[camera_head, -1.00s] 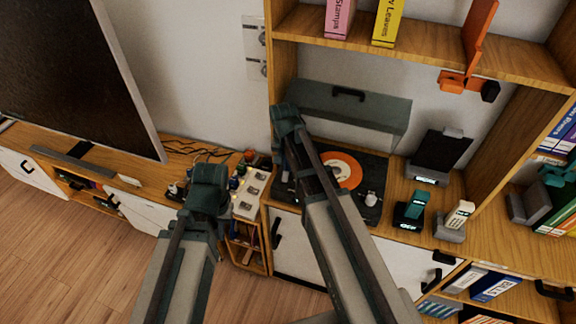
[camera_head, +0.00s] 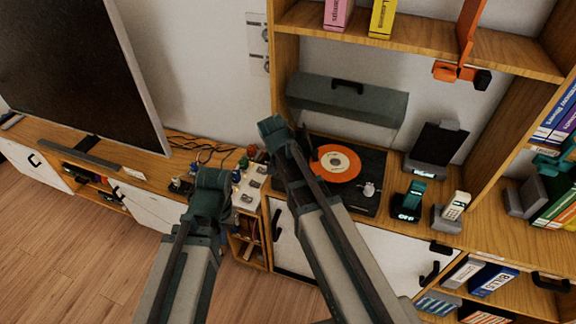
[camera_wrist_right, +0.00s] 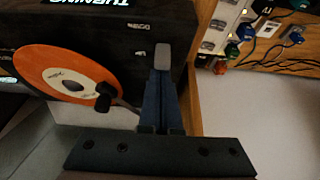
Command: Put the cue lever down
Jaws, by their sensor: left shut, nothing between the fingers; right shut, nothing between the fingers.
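The turntable (camera_head: 352,203) stands on the wooden unit with its grey lid (camera_head: 345,100) raised and an orange record (camera_head: 336,166) on it. My right gripper (camera_head: 272,127) is at the turntable's left edge, shut and empty. In the right wrist view its closed fingers (camera_wrist_right: 163,52) reach over the dark deck beside the record (camera_wrist_right: 66,78). Small lettering, hard to read, lies near the fingertips, and a display reads "TURNING". I cannot make out the cue lever for certain. My left gripper (camera_head: 212,180) is shut and empty, lower left of the turntable.
A white panel (camera_head: 248,188) with coloured plugs and cables is close left of the turntable. A phone (camera_head: 456,206) and a dark-screened stand (camera_head: 438,148) are to its right. A shelf with books (camera_head: 382,18) overhangs it. A television (camera_head: 85,75) is at left.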

